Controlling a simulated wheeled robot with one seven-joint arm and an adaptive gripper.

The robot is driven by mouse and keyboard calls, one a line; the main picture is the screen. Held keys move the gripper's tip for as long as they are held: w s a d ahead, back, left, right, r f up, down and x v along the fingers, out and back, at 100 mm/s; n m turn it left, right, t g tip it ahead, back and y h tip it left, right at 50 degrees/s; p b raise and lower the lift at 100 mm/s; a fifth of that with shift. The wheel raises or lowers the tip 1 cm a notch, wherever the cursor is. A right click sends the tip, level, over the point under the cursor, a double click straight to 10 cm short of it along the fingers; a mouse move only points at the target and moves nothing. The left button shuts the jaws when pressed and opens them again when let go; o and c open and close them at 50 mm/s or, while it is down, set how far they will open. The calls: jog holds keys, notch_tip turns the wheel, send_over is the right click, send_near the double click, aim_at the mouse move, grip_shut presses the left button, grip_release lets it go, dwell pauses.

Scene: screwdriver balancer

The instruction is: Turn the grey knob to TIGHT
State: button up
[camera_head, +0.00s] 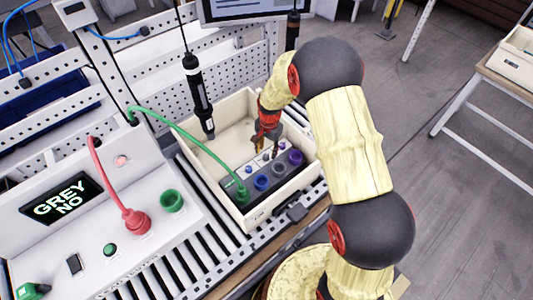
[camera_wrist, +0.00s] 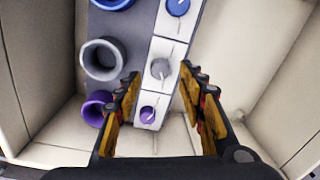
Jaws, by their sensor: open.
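The grey knob (camera_wrist: 160,68) sits on a white strip in the wrist view, between a blue knob (camera_wrist: 178,7) above and a purple knob (camera_wrist: 147,113) below. A thin light line lies by its upper right; which way its pointer faces is too small to tell. My gripper (camera_wrist: 160,71) is open, with one finger on each side of the grey knob in the picture. I cannot tell whether the fingers touch it. In the head view my gripper (camera_head: 268,146) reaches down into the bin over the panel.
The grey socket (camera_wrist: 102,58) stands beside the knob strip, with blue and purple sockets in the same row. A green cable (camera_head: 186,128) runs into the panel. The cream bin's walls (camera_head: 225,205) surround it. A black screwdriver (camera_head: 198,92) hangs on the left.

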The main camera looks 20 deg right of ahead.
aim_at(268, 157)
notch_tip(268, 157, up, 9)
jog(key=shift+s+d, duration=0.15)
jog(key=shift+s, duration=0.05)
dwell(0.6)
jog(key=s+r+n+t+b, duration=0.2)
jog(key=s+r+n, duration=0.3)
jog(key=s+r, duration=0.5)
jog(key=s+r+n+t+b, duration=0.3)
jog(key=s+r, duration=0.8)
jog(key=s, duration=0.8)
jog(key=shift+a+n+b, duration=0.35)
jog(key=shift+n, duration=0.65)
jog(key=shift+c, duration=1.1)
